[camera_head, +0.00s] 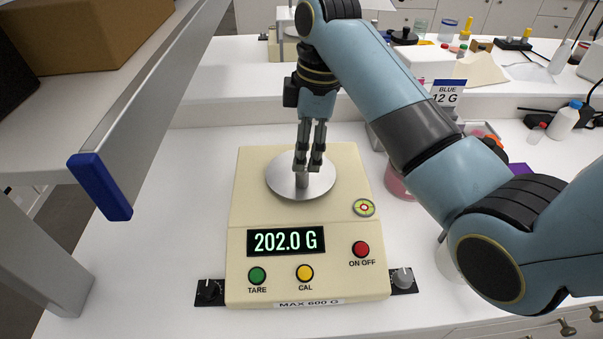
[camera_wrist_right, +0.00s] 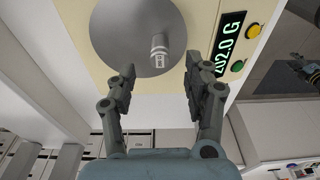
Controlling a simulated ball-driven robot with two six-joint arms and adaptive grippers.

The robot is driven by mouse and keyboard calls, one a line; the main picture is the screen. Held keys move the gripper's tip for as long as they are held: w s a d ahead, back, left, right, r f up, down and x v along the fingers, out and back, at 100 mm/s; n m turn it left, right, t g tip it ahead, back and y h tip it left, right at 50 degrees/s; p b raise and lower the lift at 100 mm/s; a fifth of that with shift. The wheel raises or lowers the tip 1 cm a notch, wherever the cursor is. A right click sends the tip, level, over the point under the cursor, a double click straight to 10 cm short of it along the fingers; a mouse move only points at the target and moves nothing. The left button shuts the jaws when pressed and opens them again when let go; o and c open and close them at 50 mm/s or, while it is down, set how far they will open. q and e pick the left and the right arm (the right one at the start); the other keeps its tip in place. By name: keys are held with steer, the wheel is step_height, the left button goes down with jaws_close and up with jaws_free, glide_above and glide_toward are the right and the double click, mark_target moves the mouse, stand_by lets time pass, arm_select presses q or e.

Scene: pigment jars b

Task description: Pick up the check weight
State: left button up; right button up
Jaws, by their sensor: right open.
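The check weight (camera_head: 302,184) is a small silver cylinder standing upright on the round metal pan (camera_head: 283,178) of the cream scale (camera_head: 245,207). The scale's display (camera_head: 286,241) reads 202.0 G. My right gripper (camera_head: 308,166) points down over the pan, and its fingers hide the weight's top in the head view. In the right wrist view the gripper (camera_wrist_right: 161,66) is open, with a clear gap between the fingertips. The weight (camera_wrist_right: 159,50) shows there beyond the tips, roughly in line with the gap. I cannot tell whether either finger touches it. My left gripper is not in view.
A pink jar (camera_head: 399,183) and a "BLUE 12 G" sign (camera_head: 447,93) are at the right, partly behind my arm. The white bench (camera_head: 165,215) is clear just left of the scale.

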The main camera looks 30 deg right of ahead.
mark_target(302, 175)
steer(key=f, duration=0.1)
steer(key=f+p, duration=0.1)
steer(key=f, duration=0.3)
steer(key=shift+w+a+f+p, duration=0.1)
steer(key=shift+a+p, duration=0.15)
steer(key=shift+p, duration=0.05)
steer(key=shift+f, duration=0.25)
steer(key=shift+w, duration=0.1)
steer(key=shift+c, duration=2)
steer(key=c, duration=0.5)
jaws_close()
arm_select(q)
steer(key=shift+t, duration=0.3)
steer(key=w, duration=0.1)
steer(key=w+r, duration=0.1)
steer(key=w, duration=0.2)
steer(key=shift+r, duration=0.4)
